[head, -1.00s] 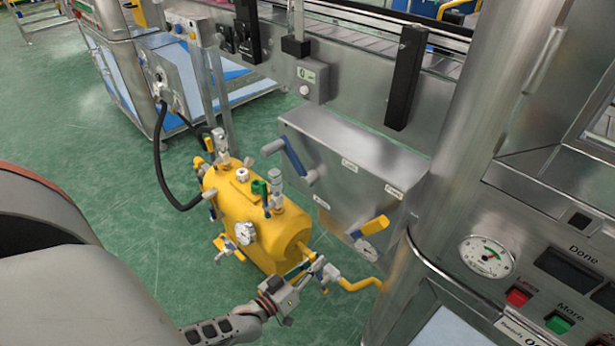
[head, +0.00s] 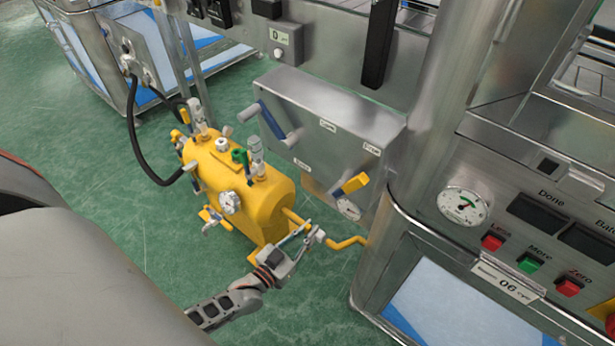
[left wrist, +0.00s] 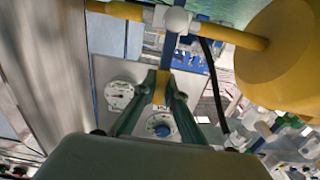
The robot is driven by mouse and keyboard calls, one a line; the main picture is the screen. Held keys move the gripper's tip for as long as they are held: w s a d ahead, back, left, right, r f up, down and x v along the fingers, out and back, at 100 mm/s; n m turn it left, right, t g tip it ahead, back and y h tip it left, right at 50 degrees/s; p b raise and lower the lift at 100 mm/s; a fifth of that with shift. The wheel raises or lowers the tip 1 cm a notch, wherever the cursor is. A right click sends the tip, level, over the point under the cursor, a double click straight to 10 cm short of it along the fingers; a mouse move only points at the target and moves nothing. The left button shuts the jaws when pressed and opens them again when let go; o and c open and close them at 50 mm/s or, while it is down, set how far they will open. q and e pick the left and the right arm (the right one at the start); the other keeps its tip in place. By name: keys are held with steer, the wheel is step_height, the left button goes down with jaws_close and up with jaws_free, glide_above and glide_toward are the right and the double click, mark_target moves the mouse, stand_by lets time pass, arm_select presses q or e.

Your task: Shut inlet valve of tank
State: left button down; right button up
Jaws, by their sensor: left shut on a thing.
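The yellow tank (head: 262,205) stands on the floor in the head view; part of it fills the upper right of the left wrist view (left wrist: 282,55). A yellow pipe (head: 347,243) leaves its right end and carries a valve with a pale body (left wrist: 177,19). A blue lever with a yellow end (left wrist: 161,84) extends from the valve. My left gripper (head: 304,234) is at this valve. In the left wrist view its fingers (left wrist: 160,100) are closed around the lever's yellow end. In the head view the lever is mostly hidden by the gripper. My right gripper is not in view.
A steel box with blue levers (head: 325,120) is behind the tank. A steel machine with a gauge (head: 463,206) and buttons stands close on the right. A black hose (head: 133,130) runs to the tank's left side. Green floor is open at the left.

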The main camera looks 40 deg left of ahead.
arm_select(q)
steer(key=shift+d, duration=0.1)
steer(key=c, duration=2.1)
jaws_free()
steer(key=shift+s, duration=0.1)
steer(key=s, duration=0.8)
steer(key=s+a, duration=0.1)
steer(key=s, duration=0.3)
steer(key=shift+w, duration=0.1)
